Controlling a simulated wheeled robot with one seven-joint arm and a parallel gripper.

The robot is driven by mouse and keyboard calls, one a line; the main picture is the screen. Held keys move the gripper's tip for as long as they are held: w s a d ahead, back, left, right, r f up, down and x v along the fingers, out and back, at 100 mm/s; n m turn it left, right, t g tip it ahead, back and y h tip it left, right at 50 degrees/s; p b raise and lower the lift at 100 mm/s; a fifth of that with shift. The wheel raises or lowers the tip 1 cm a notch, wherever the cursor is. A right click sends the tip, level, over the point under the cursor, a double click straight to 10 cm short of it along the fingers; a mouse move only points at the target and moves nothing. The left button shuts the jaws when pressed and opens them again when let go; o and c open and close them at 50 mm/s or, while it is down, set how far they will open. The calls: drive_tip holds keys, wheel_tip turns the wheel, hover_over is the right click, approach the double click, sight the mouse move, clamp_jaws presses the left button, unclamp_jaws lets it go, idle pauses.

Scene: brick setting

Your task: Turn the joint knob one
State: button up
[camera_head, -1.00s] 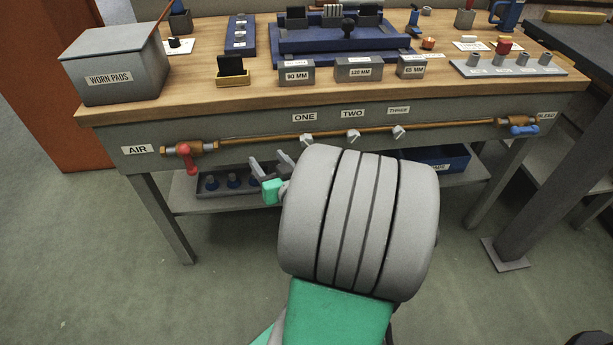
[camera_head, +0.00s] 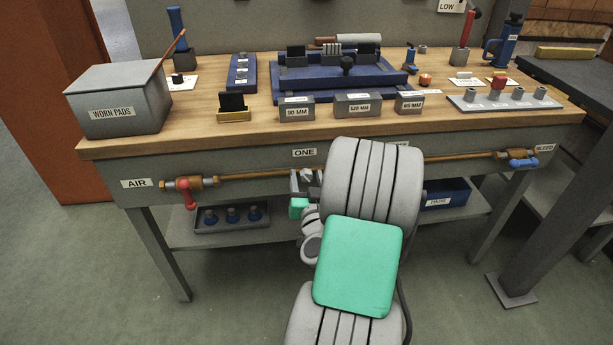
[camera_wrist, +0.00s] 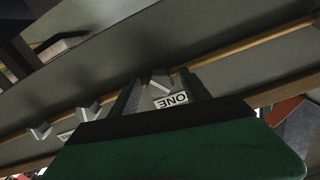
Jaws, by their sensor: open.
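Joint knob one (camera_head: 306,174) is a small pale grey knob on the copper pipe along the bench front, below the label ONE (camera_head: 304,153). My gripper (camera_head: 305,183) is open at this knob, with its fingers around or just in front of it. In the wrist view the knob (camera_wrist: 160,82) shows between the two dark fingers of my gripper (camera_wrist: 161,90), beside the upside-down ONE label (camera_wrist: 172,101). I cannot tell whether the fingers touch it. Two other knobs (camera_wrist: 88,109) show to the left in the wrist view; my arm hides them in the head view.
A red-handled AIR valve (camera_head: 187,190) is at the pipe's left end, a blue-handled BLEED valve (camera_head: 522,160) at its right. The bench top (camera_head: 210,118) overhangs above. A lower shelf (camera_head: 185,236) carries a grey tray (camera_head: 232,222) and a blue bin (camera_head: 447,192).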

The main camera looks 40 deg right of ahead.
clamp_jaws()
idle(0.6)
